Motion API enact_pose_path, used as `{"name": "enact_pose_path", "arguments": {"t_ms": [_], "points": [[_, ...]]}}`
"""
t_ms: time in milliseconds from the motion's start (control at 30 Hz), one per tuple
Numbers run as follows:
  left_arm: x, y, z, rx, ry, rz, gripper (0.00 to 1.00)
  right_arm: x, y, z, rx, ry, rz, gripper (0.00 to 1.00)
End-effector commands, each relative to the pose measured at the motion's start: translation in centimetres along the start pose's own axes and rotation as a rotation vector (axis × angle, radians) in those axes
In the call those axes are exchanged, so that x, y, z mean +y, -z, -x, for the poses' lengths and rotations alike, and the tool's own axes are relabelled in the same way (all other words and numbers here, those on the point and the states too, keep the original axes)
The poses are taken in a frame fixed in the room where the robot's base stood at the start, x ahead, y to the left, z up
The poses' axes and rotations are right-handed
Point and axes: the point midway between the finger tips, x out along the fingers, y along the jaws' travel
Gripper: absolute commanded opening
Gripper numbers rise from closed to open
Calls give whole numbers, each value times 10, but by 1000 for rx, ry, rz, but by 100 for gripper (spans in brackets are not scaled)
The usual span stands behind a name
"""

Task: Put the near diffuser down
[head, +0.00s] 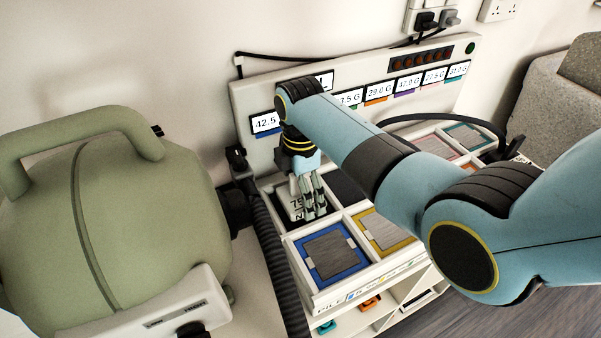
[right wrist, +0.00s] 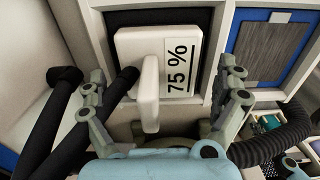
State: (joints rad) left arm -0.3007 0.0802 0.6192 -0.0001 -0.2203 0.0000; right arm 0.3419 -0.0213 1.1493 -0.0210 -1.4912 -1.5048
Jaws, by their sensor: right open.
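The near diffuser (right wrist: 130,45) is a white square plate with an upright tab and a black-on-white "75 %" label. It lies in a dark-lined compartment of the white rack, and in the head view the plate (head: 296,207) is partly hidden by my gripper. My right gripper (head: 314,212) is over that compartment with its fingers pointing down. In the right wrist view my right gripper (right wrist: 163,90) is open, with a finger on each side of the tab and visible gaps between. My left gripper is not in view.
A blue-framed grey panel (head: 335,252) lies in the front compartment, with a yellow-framed one (head: 384,230) to its right. A readout board (head: 243,100) stands behind the rack. A green rounded machine (head: 110,205) and a black ribbed hose (head: 276,258) are at the left.

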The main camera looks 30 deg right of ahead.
Motion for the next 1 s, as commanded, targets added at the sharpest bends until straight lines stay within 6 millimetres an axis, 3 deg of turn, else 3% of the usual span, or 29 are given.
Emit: {"name": "enact_pose_path", "arguments": {"t_ms": [300,500,700,1000], "points": [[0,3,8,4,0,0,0,2,0,68,0,-6,0,100],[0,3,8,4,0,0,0,1,0,102,0,-4,0,100],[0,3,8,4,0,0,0,0,0,115,0,-1,0,100],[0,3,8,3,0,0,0,0,0,116,0,-1,0,100]]}}
